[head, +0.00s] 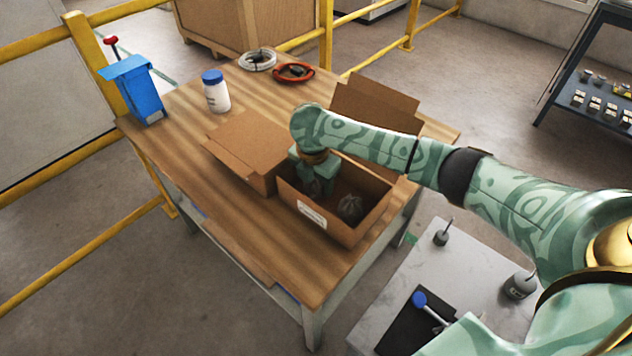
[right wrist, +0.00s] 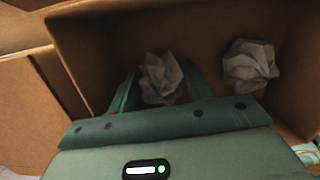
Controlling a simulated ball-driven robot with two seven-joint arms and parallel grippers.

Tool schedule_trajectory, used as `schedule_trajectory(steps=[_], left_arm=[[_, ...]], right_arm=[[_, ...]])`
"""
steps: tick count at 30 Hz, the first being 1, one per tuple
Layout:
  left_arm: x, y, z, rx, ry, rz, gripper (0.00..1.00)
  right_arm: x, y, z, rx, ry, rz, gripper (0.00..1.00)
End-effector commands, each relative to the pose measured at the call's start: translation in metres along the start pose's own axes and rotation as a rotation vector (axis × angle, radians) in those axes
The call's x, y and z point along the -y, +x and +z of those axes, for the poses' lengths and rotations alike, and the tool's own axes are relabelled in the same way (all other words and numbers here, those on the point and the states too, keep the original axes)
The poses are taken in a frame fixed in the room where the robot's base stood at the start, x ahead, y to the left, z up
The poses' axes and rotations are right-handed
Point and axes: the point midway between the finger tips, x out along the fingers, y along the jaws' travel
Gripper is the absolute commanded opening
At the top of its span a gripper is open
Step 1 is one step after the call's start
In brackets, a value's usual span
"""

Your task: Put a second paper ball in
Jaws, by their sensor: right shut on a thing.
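An open cardboard box (head: 345,228) stands on the wooden table with its flaps spread out. My right gripper (head: 318,186) reaches down into the box from above. In the right wrist view the gripper (right wrist: 158,92) is shut on a crumpled paper ball (right wrist: 160,78), inside the box walls. Another paper ball (head: 350,207) lies in the box to the right of the gripper; it also shows in the right wrist view (right wrist: 249,66). Whether the held ball touches the box floor is hard to tell. My left gripper is not in view.
On the wooden table (head: 180,130) stand a blue bin (head: 143,92), a white bottle with a blue lid (head: 216,95), a white coil (head: 258,60) and a red coil (head: 293,72). A grey side table (head: 375,315) holds small tools. Yellow rails (head: 60,268) run along the left.

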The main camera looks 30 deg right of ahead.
Motion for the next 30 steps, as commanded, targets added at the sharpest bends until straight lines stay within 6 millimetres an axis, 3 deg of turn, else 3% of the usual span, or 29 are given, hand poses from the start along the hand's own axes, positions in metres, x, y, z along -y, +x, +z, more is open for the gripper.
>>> schedule_trajectory(steps=[4, 5, 6, 16, 30], left_arm=[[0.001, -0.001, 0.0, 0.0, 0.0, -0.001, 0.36], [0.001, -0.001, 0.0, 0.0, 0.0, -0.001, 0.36], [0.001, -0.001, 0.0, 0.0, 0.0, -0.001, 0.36], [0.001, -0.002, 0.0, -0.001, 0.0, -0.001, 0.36], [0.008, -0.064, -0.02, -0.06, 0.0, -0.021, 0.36]], right_arm=[[0.0, 0.002, -0.001, -0.001, 0.0, -0.001, 0.26], [0.0, 0.002, -0.001, -0.001, 0.0, 0.0, 0.56], [0.0, 0.002, 0.0, 0.0, 0.0, 0.0, 0.6], [0.0, -0.003, 0.0, 0.001, 0.0, 0.002, 0.6], [0.0, -0.107, 0.001, 0.001, 0.001, 0.004, 0.6]])
